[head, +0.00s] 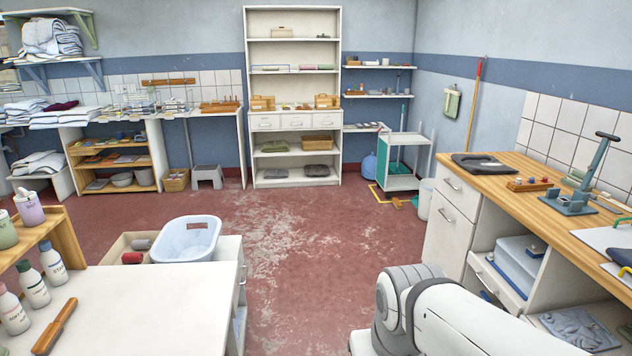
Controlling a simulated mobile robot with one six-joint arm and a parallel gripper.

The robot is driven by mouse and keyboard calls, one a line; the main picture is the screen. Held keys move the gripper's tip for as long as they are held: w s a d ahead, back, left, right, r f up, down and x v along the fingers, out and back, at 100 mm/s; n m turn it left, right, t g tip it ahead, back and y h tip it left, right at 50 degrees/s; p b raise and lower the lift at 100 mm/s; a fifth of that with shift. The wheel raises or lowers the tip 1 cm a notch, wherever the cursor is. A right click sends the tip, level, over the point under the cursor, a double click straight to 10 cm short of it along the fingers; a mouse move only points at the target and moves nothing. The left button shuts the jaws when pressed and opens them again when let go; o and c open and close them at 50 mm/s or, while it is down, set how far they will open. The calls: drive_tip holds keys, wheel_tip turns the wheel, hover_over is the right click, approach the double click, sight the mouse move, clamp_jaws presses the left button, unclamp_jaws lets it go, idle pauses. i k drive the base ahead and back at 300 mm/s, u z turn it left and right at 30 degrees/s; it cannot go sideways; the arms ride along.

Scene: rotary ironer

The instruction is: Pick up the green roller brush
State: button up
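I cannot make out a green roller brush for certain in the head view. My white arm shows at the bottom right, in front of the right-hand counter. My gripper is out of view.
A white table (150,305) at front left carries bottles (34,285) and a wooden-handled tool (55,327). A pale blue tub (187,240) stands behind it. White shelves (293,22) stand at the back. The red floor (300,250) between is clear.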

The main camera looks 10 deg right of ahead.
sight(577, 176)
drive_tip(key=z, duration=0.05)
drive_tip(key=i, duration=1.55)
drive_tip(key=z, duration=0.35)
drive_tip(key=i, duration=1.55)
drive_tip(key=z, duration=1.2)
drive_tip(key=i, duration=1.15)
drive_tip(key=z, duration=1.15)
drive_tip(key=i, duration=0.65)
drive_tip(key=z, duration=0.2)
drive_tip(key=k, duration=0.9)
drive_tip(key=z, duration=0.15)
drive_tip(key=i, duration=0.9)
drive_tip(key=u, duration=0.05)
